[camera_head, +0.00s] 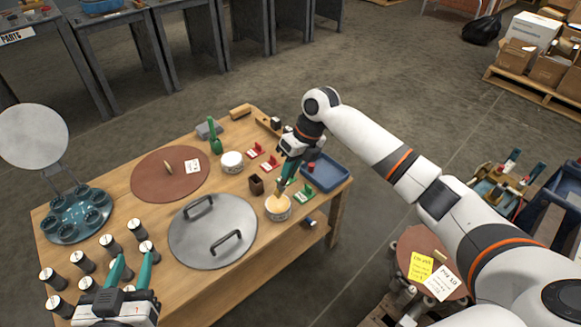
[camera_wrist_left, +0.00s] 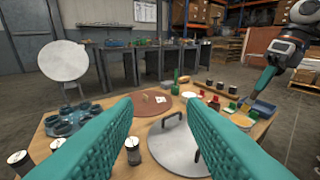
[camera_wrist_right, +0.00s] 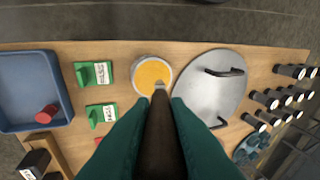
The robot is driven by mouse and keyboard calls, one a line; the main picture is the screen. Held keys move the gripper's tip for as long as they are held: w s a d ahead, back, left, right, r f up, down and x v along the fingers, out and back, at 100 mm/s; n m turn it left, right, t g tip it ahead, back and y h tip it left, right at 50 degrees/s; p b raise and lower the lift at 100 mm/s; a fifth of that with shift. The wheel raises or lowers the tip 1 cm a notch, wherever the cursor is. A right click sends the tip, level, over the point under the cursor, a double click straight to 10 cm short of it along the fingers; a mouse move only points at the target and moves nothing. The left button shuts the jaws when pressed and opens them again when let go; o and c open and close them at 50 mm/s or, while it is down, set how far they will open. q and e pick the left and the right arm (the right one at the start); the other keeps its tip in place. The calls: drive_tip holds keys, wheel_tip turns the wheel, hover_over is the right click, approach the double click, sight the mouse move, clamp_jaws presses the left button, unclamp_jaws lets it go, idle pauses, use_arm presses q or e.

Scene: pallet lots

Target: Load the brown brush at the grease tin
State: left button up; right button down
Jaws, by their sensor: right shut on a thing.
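My right gripper (camera_head: 284,180) is shut on the brown brush (camera_wrist_right: 160,135), which points down and away from the fingers. Its pale bristle end is over the grease tin (camera_head: 278,213), a pale round tin with yellow grease that also shows in the right wrist view (camera_wrist_right: 136,76). The bristle tip overlaps the tin's near side there; I cannot tell if it touches the grease. My left gripper (camera_head: 130,272) is open and empty over the table's front left; its spread fingers also show in the left wrist view (camera_wrist_left: 165,135).
A grey lid with two handles (camera_head: 212,250) lies left of the tin. Green stands (camera_wrist_right: 101,113) and a blue tray (camera_head: 335,181) lie close by. A second white tin (camera_head: 232,170), a brown disc (camera_head: 150,180) and several black-and-white cylinders (camera_head: 109,244) share the table.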

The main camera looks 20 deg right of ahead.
drive_tip(key=shift+r+p, duration=0.4)
drive_tip(key=shift+r, duration=0.1)
drive_tip(key=shift+r+p, duration=0.5)
drive_tip(key=shift+r, duration=0.05)
drive_tip(key=shift+r+p, duration=0.85)
drive_tip(key=shift+r, duration=0.05)
use_arm(q)
drive_tip(key=s+a+f+g+y, duration=0.2)
drive_tip(key=s+a+f+g, duration=0.2)
drive_tip(key=s+f+g, duration=0.5)
drive_tip(key=shift+s+a+f+n+g+y, duration=0.3)
drive_tip(key=shift+s+f+g+y, duration=0.15)
drive_tip(key=shift+s, duration=0.3)
drive_tip(key=shift+d+f, duration=0.1)
